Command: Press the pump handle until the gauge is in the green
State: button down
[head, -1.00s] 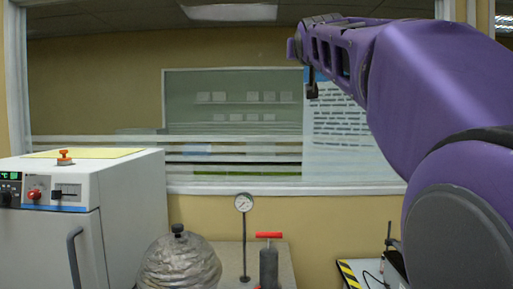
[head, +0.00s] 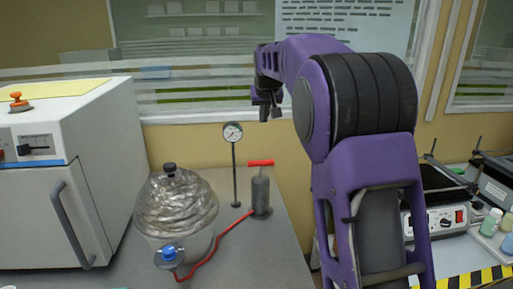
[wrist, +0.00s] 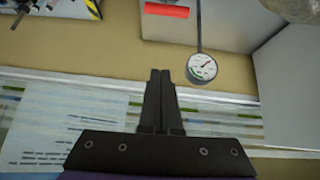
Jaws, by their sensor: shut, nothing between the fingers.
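The pump (head: 261,192) is a dark grey cylinder with a red T-shaped handle (head: 260,163), standing on the grey bench. The handle also shows in the wrist view (wrist: 166,10), upside down at the top. The round white gauge (head: 233,132) stands on a thin post left of the pump. In the wrist view the gauge (wrist: 202,67) shows a green arc; I cannot tell which band the needle is in. My gripper (head: 266,108) is shut and empty, above the pump handle and apart from it. Its closed fingers show in the wrist view (wrist: 160,75).
A foil-topped vessel (head: 176,205) with a blue fitting (head: 169,253) joins the pump by a red hose (head: 216,250). A white oven (head: 60,180) stands left. Right of my arm are a stirrer (head: 445,215), bottles and striped tape.

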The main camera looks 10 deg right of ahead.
jog(key=shift+d+f+g+y, duration=0.1)
jog(key=shift+f+g+y, duration=0.3)
jog(key=shift+f, duration=0.95)
jog(key=shift+f, duration=0.1)
send_over(261, 162)
notch_tip(261, 162, down, 8)
jog(key=shift+r+p, duration=0.25)
jog(key=shift+p, duration=0.05)
notch_tip(261, 162, down, 3)
jog(key=shift+r, duration=0.15)
jog(key=shift+s+d+f, duration=0.1)
jog(key=shift+s+f, duration=0.1)
jog(key=shift+f, duration=0.7)
